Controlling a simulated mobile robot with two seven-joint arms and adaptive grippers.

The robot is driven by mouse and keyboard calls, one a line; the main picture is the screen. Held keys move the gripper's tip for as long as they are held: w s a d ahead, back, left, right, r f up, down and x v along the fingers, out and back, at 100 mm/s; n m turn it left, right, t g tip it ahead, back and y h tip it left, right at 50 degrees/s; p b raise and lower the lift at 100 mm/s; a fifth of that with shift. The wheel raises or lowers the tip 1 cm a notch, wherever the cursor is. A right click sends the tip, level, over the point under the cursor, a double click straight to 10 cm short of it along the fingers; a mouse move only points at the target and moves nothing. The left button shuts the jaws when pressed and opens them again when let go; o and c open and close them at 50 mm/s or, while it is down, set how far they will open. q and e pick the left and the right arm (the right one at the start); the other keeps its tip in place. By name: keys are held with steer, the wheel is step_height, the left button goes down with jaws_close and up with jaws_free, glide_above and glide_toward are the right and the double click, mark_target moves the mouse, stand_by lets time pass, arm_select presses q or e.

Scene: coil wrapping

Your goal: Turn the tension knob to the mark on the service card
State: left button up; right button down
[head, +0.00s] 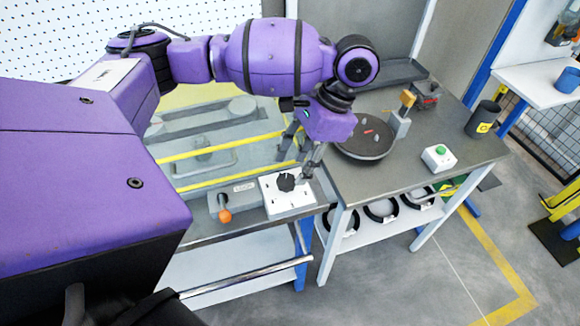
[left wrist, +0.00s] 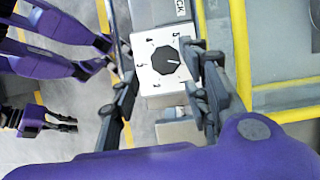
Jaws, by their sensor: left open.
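The black tension knob (head: 286,182) sits on a white dial box (head: 293,203) at the front of the left bench. In the left wrist view the knob (left wrist: 166,60) has a pale pointer line aimed right and slightly down. Black numerals ring it on the white face (left wrist: 148,48); 5 is at the upper right, 4 at the upper left. My left gripper (head: 300,160) is open above the box. Its fingers (left wrist: 160,72) show on either side of the knob, apart from it. I cannot make out a service card.
An orange-tipped lever (head: 224,215) stands left of the box. Yellow rails (head: 225,146) cross the machine behind it. On the grey right bench are a round black turntable (head: 366,152), a green button box (head: 438,157) and a dark cup (head: 482,119). Black rings lie on the shelf below.

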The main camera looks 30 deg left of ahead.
mark_target(288, 184)
arm_select(q)
steer(key=x, duration=0.3)
steer(key=shift+x, duration=1.05)
steer(key=shift+w+f, duration=0.1)
steer(key=shift+w, duration=0.05)
steer(key=c, duration=1)
steer(key=shift+d+m+p, duration=0.1)
steer(key=shift+m+p, duration=0.25)
steer(key=shift+m, duration=0.35)
steer(key=shift+c, duration=0.2)
steer(key=shift+m+t+y, duration=0.3)
steer(key=shift+m, duration=0.4)
steer(key=m, duration=0.3)
steer(key=shift+s+f+t+y, duration=0.1)
steer(key=shift+s+t+y, duration=0.25)
steer(key=shift+t+y, duration=0.05)
steer(key=shift+s+m+t, duration=0.15)
steer(key=shift+m+t, duration=0.25)
steer(key=shift+m, duration=0.6)
arm_select(e)
steer(key=shift+s+d+f, duration=0.1)
steer(key=shift+s+f, duration=0.05)
steer(key=shift+s, duration=0.05)
arm_select(q)
steer(key=shift+f, duration=0.1)
